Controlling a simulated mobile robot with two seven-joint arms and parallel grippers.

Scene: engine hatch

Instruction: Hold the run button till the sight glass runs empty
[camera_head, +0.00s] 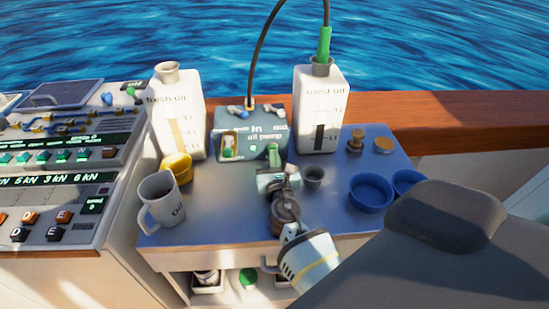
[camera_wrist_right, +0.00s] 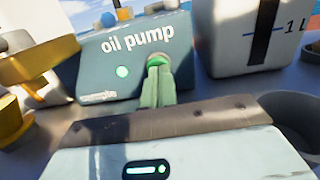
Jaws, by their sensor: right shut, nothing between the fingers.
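The teal oil pump (camera_head: 262,123) stands at the back of the blue worktop. A small pale-framed window at its left front, apparently the sight glass (camera_head: 230,141), is too small for me to read its level. My right gripper (camera_head: 274,156) is shut and empty, with its fingertips at the pump's lower right front. In the right wrist view, the fingertips (camera_wrist_right: 157,78) are up against the green run button (camera_wrist_right: 155,60) and partly cover it. I cannot tell how far the button is pressed. A green lamp (camera_wrist_right: 123,72) glows beside it. My left gripper is not in view.
The fresh oil can (camera_head: 185,113) stands left of the pump; the used oil can (camera_head: 318,95), with a hose in its neck, stands right. A grey mug (camera_head: 160,203), yellow cup (camera_head: 178,167), small dark cup (camera_head: 314,175) and blue bowls (camera_head: 370,193) surround my right arm.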

